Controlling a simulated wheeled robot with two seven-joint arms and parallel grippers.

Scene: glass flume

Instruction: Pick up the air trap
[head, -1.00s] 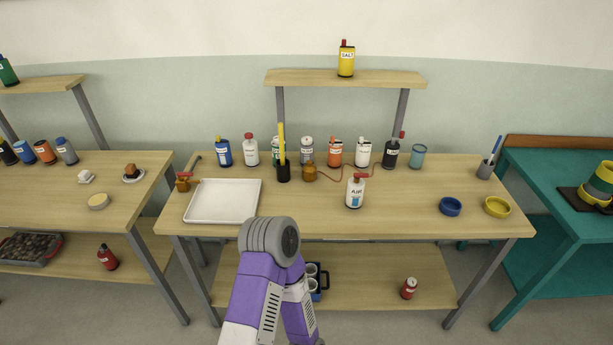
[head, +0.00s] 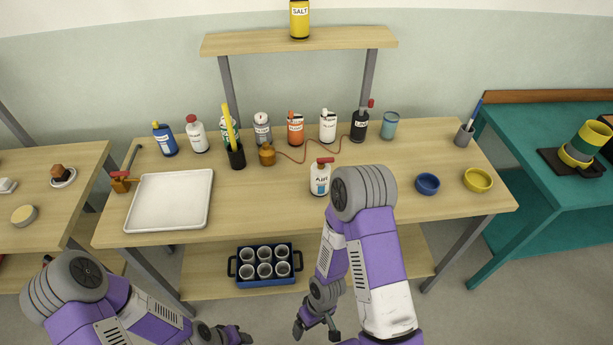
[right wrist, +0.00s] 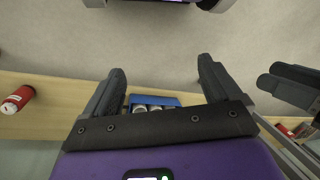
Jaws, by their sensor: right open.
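The air trap (head: 320,177) is a white bottle with a red top and an "AIR" label. It stands upright near the front middle of the wooden table, just left of my right arm's elbow in the head view. My right gripper (head: 316,332) is low in front of the table, well below and apart from the bottle. Its fingers (right wrist: 162,82) are spread and empty in the right wrist view. My left gripper (head: 240,336) is at the bottom edge of the head view, and its jaws are unclear.
A white tray (head: 135,219) lies left on the table (head: 260,210). Several bottles line the back, with an orange cord running among them. Blue (head: 428,184) and yellow (head: 478,180) bowls sit right. A blue cup carrier (head: 265,282) is on the lower shelf.

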